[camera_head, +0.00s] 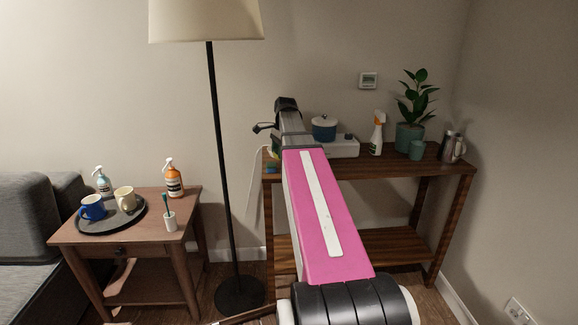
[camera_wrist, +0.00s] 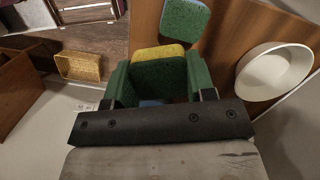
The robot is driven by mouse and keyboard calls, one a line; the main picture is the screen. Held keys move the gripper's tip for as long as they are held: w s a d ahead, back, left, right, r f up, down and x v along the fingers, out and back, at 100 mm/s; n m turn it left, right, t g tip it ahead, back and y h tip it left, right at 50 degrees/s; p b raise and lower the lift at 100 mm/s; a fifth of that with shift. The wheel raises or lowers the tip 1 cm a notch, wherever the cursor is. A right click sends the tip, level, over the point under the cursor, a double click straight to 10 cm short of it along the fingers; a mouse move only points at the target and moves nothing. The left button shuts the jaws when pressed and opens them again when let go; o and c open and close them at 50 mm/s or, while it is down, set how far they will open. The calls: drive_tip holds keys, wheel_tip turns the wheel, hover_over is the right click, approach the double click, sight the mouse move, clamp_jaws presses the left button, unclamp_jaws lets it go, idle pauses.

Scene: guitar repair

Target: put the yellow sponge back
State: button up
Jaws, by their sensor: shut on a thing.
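My gripper (camera_wrist: 157,82) is shut on a sponge with a yellow layer and a dark green layer. This yellow sponge (camera_wrist: 158,53) sits between the green fingers in the wrist view, its yellow edge on the far side. A second sponge (camera_wrist: 183,20), green with a pale blue edge, lies just beyond it on the brown wooden top. A bit of blue shows below the held sponge; I cannot tell what it is. In the head view my pink arm reaches to the left end of the console table (camera_head: 440,167) and hides most of the gripper.
A white round vessel (camera_wrist: 272,72) stands at the right in the wrist view. A tan, open-looking box (camera_wrist: 80,67) is at the left. On the console are a blue pot (camera_head: 324,128), spray bottle (camera_head: 376,136) and plant (camera_head: 410,135). A floor lamp (camera_head: 214,150) stands left of my arm.

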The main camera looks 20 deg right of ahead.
drive_tip(key=d, duration=0.1)
drive_tip(key=d+f, duration=0.2)
drive_tip(key=d, duration=0.1)
drive_tip(key=shift+w+d+f, duration=0.1)
drive_tip(key=shift+w+f, duration=0.15)
drive_tip(key=shift+w, duration=0.1)
drive_tip(key=shift+f, duration=2.05)
drive_tip(key=o, duration=1)
drive_tip(key=shift+f, duration=0.1)
drive_tip(key=shift+c, duration=0.2)
wheel_tip(320, 180, up, 12)
drive_tip(key=d, duration=0.1)
drive_tip(key=shift+d, duration=0.4)
drive_tip(key=shift+w, duration=0.1)
